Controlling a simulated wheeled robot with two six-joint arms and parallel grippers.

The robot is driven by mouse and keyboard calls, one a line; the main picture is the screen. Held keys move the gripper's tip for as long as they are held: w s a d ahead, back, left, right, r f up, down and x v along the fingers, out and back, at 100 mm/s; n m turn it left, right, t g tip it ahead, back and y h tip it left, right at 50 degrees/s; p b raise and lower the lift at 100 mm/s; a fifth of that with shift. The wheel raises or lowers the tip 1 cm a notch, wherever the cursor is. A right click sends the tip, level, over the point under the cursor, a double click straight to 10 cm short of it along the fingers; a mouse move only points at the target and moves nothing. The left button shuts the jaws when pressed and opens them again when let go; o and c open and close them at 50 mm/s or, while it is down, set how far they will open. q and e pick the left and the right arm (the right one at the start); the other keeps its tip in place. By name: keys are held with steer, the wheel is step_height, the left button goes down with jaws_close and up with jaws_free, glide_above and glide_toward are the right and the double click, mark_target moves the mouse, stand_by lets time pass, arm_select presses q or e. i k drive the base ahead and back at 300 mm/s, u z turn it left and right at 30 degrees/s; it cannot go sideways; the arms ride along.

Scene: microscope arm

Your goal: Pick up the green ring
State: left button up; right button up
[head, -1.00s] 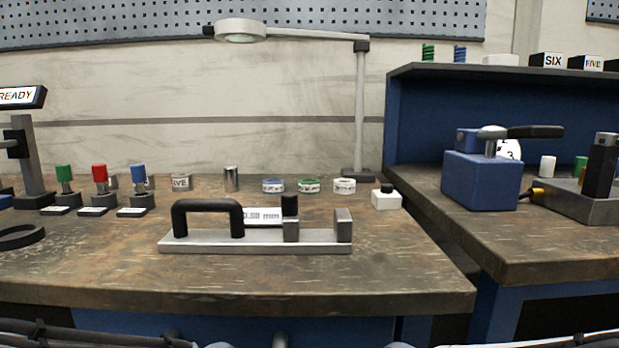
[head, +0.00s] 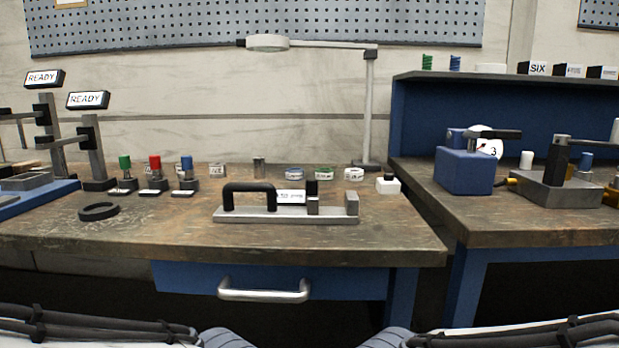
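The green ring (head: 324,173) is a small white-sided ring with a green top and a printed label. It lies at the back of the wooden bench (head: 170,232) in the head view. A similar blue ring (head: 294,173) is on its left and a white ring (head: 354,174) on its right, each a little apart from it. Parts of my own arms show along the bottom edge, but neither gripper is in view. Nothing covers the green ring.
Colored stamps (head: 155,170) and a black ring (head: 99,211) are left. A drawer handle (head: 264,291) juts out below.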

mark_target(321, 174)
steer(key=u, duration=1.85)
steer(key=i, duration=1)
steer(key=z, duration=1.5)
